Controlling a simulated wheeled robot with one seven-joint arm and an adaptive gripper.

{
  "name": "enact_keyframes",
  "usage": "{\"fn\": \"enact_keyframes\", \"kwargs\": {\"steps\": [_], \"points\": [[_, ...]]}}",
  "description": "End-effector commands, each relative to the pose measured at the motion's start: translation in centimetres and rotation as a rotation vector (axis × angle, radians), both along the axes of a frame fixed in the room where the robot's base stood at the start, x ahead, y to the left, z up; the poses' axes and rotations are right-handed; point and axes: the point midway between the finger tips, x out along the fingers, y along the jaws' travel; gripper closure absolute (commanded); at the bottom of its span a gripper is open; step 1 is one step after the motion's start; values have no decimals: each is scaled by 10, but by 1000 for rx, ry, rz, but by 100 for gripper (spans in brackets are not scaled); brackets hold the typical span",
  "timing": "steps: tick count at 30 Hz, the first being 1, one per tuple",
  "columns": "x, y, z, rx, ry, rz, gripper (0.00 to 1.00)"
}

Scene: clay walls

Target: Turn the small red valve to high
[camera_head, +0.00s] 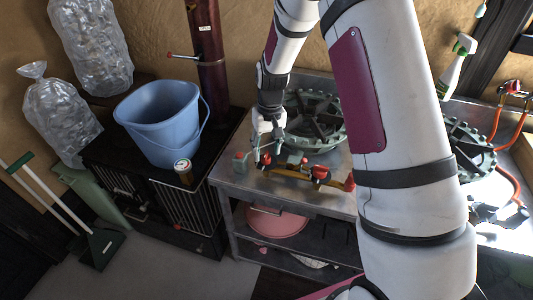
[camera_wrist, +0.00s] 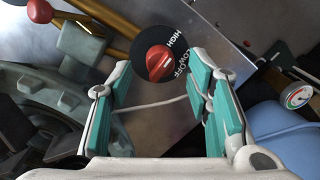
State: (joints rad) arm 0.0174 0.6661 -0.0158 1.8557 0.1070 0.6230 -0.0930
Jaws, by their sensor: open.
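In the wrist view, the small red valve (camera_wrist: 158,62) is a ridged red knob on a round black dial (camera_wrist: 144,44). White lettering on the dial's right side includes HIGH near the top. The knob's exact pointing direction is hard to tell. My gripper (camera_wrist: 158,76) is open, with teal finger pads on the left and right of the knob, apparently not touching it. In the head view, my gripper (camera_head: 262,148) is low at the front left of the metal stove counter (camera_head: 235,182). Which red part there is the small valve cannot be told.
Green-grey burners (camera_head: 314,118) stand behind, close to my gripper. A brass pipe (camera_wrist: 107,18) with a red ball end (camera_wrist: 39,11) lies near the dial. A blue bucket (camera_head: 160,115) and a small round gauge-topped item (camera_head: 183,171) stand on the dark cabinet at left.

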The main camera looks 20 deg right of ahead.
Motion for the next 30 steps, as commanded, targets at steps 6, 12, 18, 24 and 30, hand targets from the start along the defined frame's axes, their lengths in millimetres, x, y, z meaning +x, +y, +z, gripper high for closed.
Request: {"fn": "enact_keyframes", "kwargs": {"steps": [6,12,18,24,30], "points": [[1,-3,47,-1,-5,0,54],[1,-5,79,0,-3,1,54],[0,-5,93,0,0,0,54],[0,-5,95,0,0,0,54],[0,-5,95,0,0,0,54]]}}
